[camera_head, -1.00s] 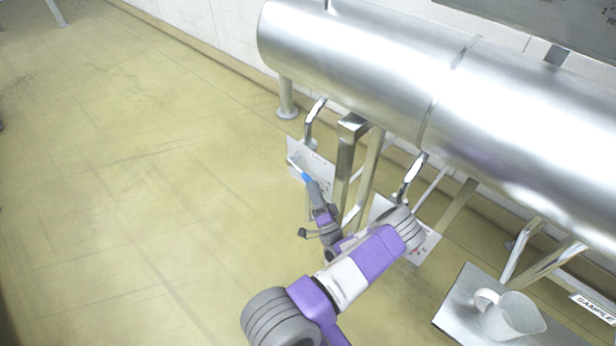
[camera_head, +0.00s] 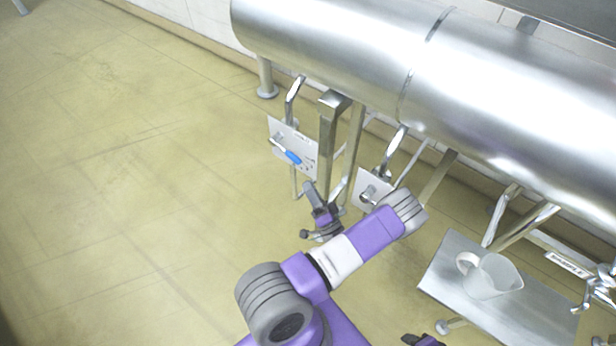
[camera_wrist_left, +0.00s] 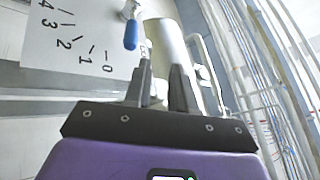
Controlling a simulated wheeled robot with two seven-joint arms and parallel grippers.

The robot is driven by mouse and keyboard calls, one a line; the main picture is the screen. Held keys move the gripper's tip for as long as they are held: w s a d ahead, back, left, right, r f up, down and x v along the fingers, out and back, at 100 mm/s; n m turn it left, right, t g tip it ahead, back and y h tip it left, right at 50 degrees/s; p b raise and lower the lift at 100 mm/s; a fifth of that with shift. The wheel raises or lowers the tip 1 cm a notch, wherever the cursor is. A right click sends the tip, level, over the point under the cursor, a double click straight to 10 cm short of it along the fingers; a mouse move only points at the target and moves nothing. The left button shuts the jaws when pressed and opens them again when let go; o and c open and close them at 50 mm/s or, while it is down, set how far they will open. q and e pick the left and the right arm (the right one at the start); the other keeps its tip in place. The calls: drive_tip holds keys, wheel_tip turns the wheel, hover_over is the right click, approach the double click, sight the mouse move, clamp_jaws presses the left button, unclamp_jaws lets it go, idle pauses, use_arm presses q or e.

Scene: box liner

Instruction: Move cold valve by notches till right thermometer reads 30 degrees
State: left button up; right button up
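A white valve plate (camera_head: 299,139) with a blue-tipped lever (camera_head: 293,157) hangs below the big steel cylinder. In the left wrist view the plate (camera_wrist_left: 60,30) shows marks 0 to 4, and the blue handle (camera_wrist_left: 131,36) is nearest the 0. My left gripper (camera_head: 309,186) is just below the lever, apart from it. In the wrist view its two fingers (camera_wrist_left: 162,75) stand apart with nothing between them. A second plate (camera_head: 366,192) is partly hidden by my left arm; its handle colour is not visible. A dark piece, likely my right gripper (camera_head: 424,341), shows at the bottom edge. No thermometer reading is visible.
The steel cylinder (camera_head: 330,50) spans the top right, with pipes and legs below it. A cup (camera_head: 492,277) stands on a metal shelf (camera_head: 447,262) at right, by a "SAMPLE" label (camera_head: 568,264). Floor at left is clear.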

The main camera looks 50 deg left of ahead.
use_arm(q)
drive_tip(key=s+a+n+g+h+p, duration=0.1)
drive_tip(key=s+n+g+h, duration=0.1)
drive_tip(key=n+g, duration=0.1)
drive_tip(key=s+a+r+n+g+h+p, duration=0.1)
drive_tip(key=s+a+n+g+h, duration=0.1)
drive_tip(key=n+g, duration=0.1)
drive_tip(key=s+a+n+g+h+p, duration=0.1)
drive_tip(key=s+n+g+h+p, duration=0.1)
drive_tip(key=n+g, duration=0.2)
drive_tip(key=shift+s+a+r+n+h, duration=0.25)
drive_tip(key=shift+s+a+n+h, duration=0.1)
drive_tip(key=shift+n, duration=0.15)
clamp_jaws()
wheel_tip(320, 180, up, 17)
drive_tip(key=n+t+h+p, duration=1)
drive_tip(key=n+h, duration=0.4)
drive_tip(key=n, duration=0.9)
hover_over(294, 157)
drive_tip(key=s+d+p, duration=0.1)
drive_tip(key=s+d, duration=0.1)
drive_tip(key=d, duration=0.3)
drive_tip(key=g, duration=0.1)
drive_tip(key=b+x, duration=0.3)
drive_tip(key=x, duration=0.3)
drive_tip(key=b+x, duration=0.3)
drive_tip(key=x, duration=0.4)
drive_tip(key=shift+a+f+b, duration=0.2)
drive_tip(key=shift+a+b, duration=0.1)
